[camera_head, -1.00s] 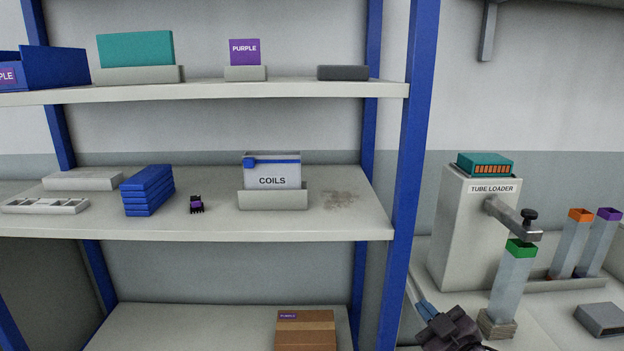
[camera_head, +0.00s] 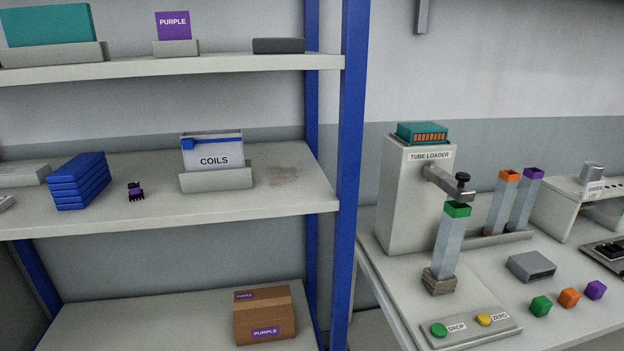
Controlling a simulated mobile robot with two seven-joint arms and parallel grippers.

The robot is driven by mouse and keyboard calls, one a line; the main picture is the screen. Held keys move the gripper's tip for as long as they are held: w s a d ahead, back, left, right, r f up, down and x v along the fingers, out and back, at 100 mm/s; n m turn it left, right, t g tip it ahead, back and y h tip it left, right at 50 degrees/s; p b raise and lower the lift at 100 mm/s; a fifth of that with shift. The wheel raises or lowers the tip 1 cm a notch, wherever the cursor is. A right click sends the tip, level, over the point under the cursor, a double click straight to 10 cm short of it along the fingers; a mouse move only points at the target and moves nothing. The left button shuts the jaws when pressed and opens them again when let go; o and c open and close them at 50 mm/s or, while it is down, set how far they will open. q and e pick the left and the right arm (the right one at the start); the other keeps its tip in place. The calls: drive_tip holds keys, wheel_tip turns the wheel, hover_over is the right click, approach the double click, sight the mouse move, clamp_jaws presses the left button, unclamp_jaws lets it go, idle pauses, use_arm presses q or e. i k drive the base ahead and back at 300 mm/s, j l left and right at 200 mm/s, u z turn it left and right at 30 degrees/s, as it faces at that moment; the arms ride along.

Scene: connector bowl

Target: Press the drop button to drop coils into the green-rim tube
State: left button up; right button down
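The tube loader (camera_head: 408,205) is a tall grey box on the right bench. A teal cartridge (camera_head: 422,133) with orange coils sits in its top. Its arm (camera_head: 441,179) ends in a black knob (camera_head: 463,183) just above the green-rim tube (camera_head: 449,244), which stands slightly tilted in a small block (camera_head: 439,282). The green DROP button (camera_head: 439,329) is on a grey panel (camera_head: 472,335) at the bench's front, left of the yellow ZERO button (camera_head: 484,319). Neither of my grippers is in view.
Orange-rim (camera_head: 502,201) and purple-rim (camera_head: 525,200) tubes stand behind. Green, orange and purple cubes (camera_head: 568,298) and a grey hollow block (camera_head: 530,267) lie on the bench. A shelf unit with a blue post (camera_head: 350,170) stands left, holding the COILS box (camera_head: 213,153).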

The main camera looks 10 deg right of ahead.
sight(438, 330)
drive_tip(key=z, duration=1.35)
